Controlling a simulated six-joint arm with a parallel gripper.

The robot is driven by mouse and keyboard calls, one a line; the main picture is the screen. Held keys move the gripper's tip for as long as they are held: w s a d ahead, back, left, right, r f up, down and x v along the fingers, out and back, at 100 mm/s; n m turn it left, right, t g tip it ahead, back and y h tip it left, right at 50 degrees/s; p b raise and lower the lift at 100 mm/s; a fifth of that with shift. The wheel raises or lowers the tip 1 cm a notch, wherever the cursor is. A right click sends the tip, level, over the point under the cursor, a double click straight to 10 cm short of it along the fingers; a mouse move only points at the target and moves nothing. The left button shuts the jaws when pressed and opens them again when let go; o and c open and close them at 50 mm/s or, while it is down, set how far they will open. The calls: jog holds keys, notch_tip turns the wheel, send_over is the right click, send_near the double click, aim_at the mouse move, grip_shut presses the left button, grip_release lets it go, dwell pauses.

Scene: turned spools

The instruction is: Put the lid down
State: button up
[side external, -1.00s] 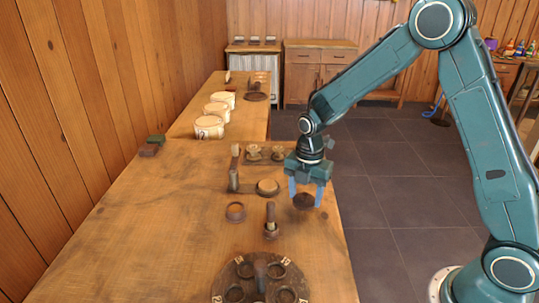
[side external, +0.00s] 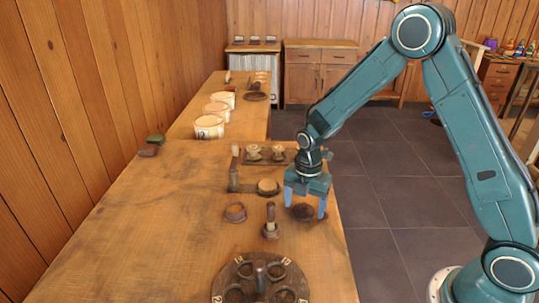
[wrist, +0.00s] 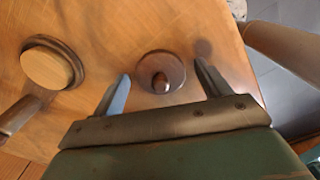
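The lid (side external: 304,211) is a dark brown disc with a small knob, lying flat on the table near its right edge. In the wrist view the lid (wrist: 149,66) shows from above, its knob facing me. My gripper (side external: 305,204) is low over it, with a blue finger on each side. In the wrist view my gripper (wrist: 164,70) is open, with a visible gap between each finger and the lid's rim.
A dark holder with a pale round top (side external: 268,187) stands behind and left of my gripper. A round dark tray (side external: 240,272) is at the front. The table's right edge is close.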

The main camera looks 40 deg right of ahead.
aim_at(305, 204)
jog(key=shift+r, duration=0.15)
notch_tip(305, 204, up, 12)
dwell(0.8)
dwell(0.5)
jog(key=s+r+m+t, duration=0.3)
jog(key=s+r+m, duration=0.7)
jog(key=s+r, duration=0.1)
jog(key=s+r+m+t, duration=0.1)
jog(key=s+m+t, duration=0.1)
jog(key=s+m, duration=0.9)
jog(key=s, duration=0.2)
jog(key=shift+s+a+r+m, duration=0.2)
jog(key=shift+s+r+m, duration=0.1)
jog(key=shift+s+r, duration=0.1)
